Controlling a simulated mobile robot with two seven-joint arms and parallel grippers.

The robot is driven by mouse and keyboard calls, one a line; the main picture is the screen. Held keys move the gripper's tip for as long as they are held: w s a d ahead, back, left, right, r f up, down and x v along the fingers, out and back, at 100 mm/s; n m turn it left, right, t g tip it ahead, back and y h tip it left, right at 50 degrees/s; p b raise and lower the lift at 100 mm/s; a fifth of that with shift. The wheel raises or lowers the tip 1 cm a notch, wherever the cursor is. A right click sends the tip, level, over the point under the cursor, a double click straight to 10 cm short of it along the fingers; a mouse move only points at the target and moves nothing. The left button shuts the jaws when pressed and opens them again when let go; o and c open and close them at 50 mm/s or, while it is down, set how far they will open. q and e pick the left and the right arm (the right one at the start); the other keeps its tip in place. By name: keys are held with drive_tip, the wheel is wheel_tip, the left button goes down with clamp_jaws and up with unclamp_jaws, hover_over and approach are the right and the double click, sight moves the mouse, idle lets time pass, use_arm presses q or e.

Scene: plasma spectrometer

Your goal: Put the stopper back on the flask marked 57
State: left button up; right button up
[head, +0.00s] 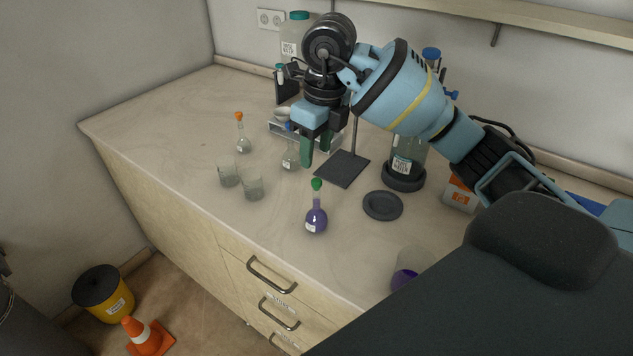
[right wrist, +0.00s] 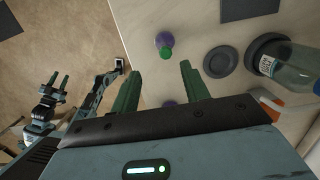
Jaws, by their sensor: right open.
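A round flask of purple liquid (head: 316,219) with a green stopper (head: 316,184) in its neck stands near the counter's front. A flask with an orange stopper (head: 241,142) stands farther left, and a clear flask (head: 290,160) stands behind, its top partly hidden by my gripper. Their labels are too small to read. My right gripper (head: 317,148) is open and empty, fingers pointing down, above and behind the purple flask. In the right wrist view, the green stopper (right wrist: 165,40) shows beyond the fingers. My left gripper (right wrist: 59,82) shows small there, fingers apart and empty.
Two beakers (head: 229,176) (head: 252,188) stand left of the purple flask. A dark round disc (head: 383,206), a stand's base plate (head: 343,170) and a large bottle (head: 408,157) are to the right. A beaker with purple liquid (head: 405,278) stands near the front. The counter's left is clear.

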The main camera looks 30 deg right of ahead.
sight(317, 180)
drive_tip(key=shift+w+f, duration=0.2)
drive_tip(key=shift+f, duration=1.15)
drive_tip(key=f, duration=0.4)
drive_tip(key=shift+w+d, duration=0.1)
drive_tip(key=shift+d, duration=0.3)
drive_tip(key=shift+w+f, duration=0.1)
drive_tip(key=shift+f, duration=0.45)
clamp_jaws()
